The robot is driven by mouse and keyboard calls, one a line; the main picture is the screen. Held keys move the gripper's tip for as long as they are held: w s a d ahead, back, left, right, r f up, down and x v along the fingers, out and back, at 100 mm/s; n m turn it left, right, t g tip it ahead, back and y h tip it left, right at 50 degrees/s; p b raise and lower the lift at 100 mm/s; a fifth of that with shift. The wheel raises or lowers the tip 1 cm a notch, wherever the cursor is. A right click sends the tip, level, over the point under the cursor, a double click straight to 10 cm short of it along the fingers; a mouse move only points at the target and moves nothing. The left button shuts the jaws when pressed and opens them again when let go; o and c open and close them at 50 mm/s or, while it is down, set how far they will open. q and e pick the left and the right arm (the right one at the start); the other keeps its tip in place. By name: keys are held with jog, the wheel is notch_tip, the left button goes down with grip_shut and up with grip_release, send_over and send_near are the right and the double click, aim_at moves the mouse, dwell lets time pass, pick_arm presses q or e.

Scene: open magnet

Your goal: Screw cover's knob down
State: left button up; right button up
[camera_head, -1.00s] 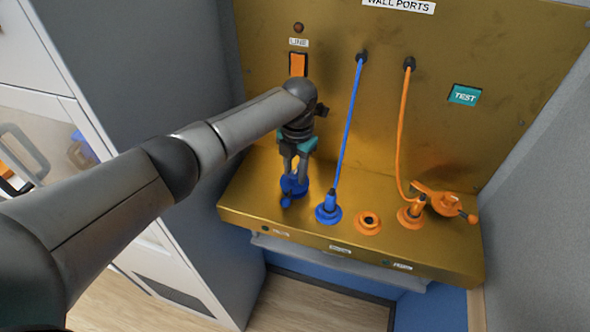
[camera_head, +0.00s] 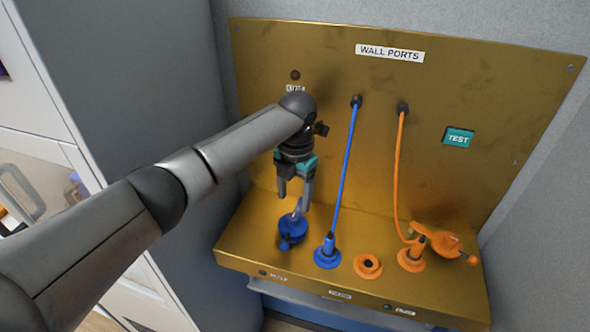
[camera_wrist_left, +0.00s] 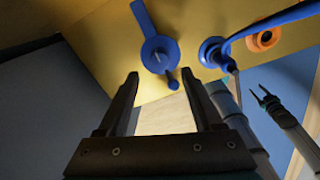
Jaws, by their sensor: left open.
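The blue cover (camera_head: 292,232) sits on the brass ledge at the left end of the row of ports. My left gripper (camera_head: 291,204) is just above the cover, pointing down. Its fingers (camera_wrist_left: 165,85) are spread apart with nothing between them. A dark forked tool, perhaps my right gripper (camera_wrist_left: 262,96), shows at the right of the wrist view.
To the right on the ledge (camera_head: 235,240) are a blue port with a blue cable (camera_head: 327,252), an open orange port (camera_head: 367,265), an orange port with a cable (camera_head: 411,257) and an orange cover (camera_head: 445,244). The wall panel (camera_head: 300,50) stands close behind.

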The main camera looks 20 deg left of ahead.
aim_at(295, 219)
pick_arm(q)
notch_tip(295, 219, up, 9)
jog(key=shift+d+b, duration=0.2)
jog(key=shift+b, duration=0.1)
jog(key=shift+s+f, duration=0.15)
